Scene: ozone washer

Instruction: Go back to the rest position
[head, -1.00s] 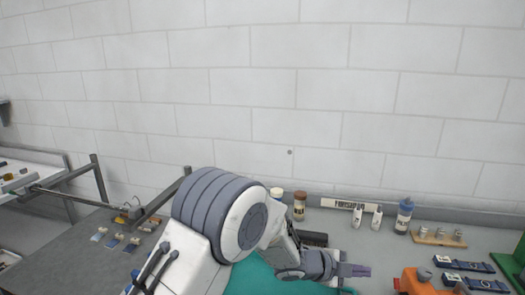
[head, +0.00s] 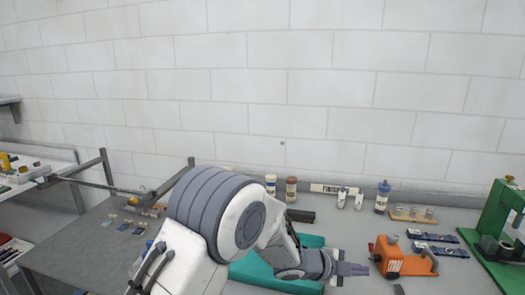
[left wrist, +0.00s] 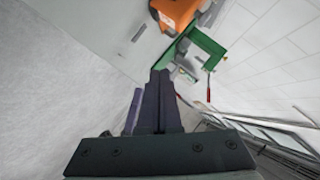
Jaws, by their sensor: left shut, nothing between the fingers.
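My left arm reaches in from the bottom left of the head view, across the workbench. Its gripper (head: 352,269) points right, above the bench beside the teal mat (head: 255,268). The fingers are together with nothing between them. In the left wrist view the same gripper (left wrist: 160,80) shows its dark fingers side by side, with an orange device and a green frame beyond the tips. My right gripper is in neither view.
An orange device (head: 402,262) stands right of the gripper, with a green press (head: 495,225) at the far right. A grey table (head: 85,250) is at left.

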